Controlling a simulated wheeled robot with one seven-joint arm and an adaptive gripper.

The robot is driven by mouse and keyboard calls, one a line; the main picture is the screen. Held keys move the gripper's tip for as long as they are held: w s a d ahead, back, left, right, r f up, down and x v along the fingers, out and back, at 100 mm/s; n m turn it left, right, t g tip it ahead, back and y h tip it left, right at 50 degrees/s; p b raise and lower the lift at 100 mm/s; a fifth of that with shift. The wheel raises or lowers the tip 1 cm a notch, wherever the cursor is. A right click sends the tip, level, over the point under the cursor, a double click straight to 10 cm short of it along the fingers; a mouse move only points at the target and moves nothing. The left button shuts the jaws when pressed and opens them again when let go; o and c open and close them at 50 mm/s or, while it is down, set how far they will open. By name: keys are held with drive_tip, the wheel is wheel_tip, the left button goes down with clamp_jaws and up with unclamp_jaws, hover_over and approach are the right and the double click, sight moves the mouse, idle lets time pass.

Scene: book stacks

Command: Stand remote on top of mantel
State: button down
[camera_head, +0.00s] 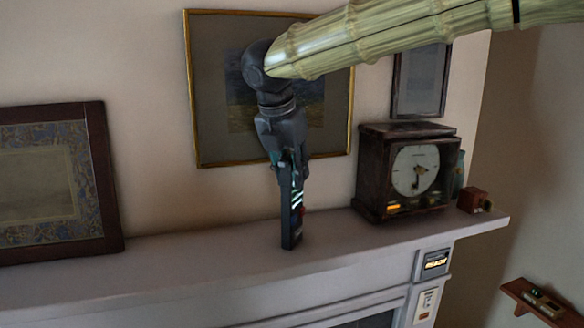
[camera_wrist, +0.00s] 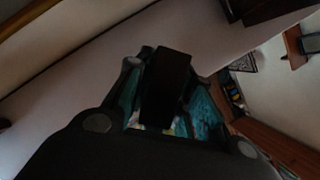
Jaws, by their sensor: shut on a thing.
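The dark remote (camera_head: 291,228) is upright on its short end in the head view, its lower end at the top of the pale mantel (camera_head: 190,254). I cannot tell for sure whether it touches the surface. My gripper (camera_head: 290,174) points down from above and is shut on the remote's upper part. In the wrist view the remote (camera_wrist: 166,88) is a dark block between the fingers of my gripper (camera_wrist: 163,100); its far end is hard to make out there.
A dark clock (camera_head: 410,172) stands right of the remote, with a small reddish box (camera_head: 473,199) by the mantel's right end. A gold-framed picture (camera_head: 212,135) hangs behind my gripper. A dark-framed picture (camera_head: 112,185) is at left. The mantel between it and the remote is clear.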

drive_tip(key=c, duration=1.3)
unclamp_jaws()
drive_tip(key=shift+w+f, duration=0.15)
drive_tip(key=shift+o, duration=0.2)
drive_tip(key=shift+w+f, duration=0.1)
drive_tip(key=shift+w, duration=0.05)
drive_tip(key=b+v, duration=0.4)
drive_tip(key=v, duration=0.8)
drive_tip(key=shift+a+r, duration=0.1)
drive_tip(key=shift+r, duration=0.35)
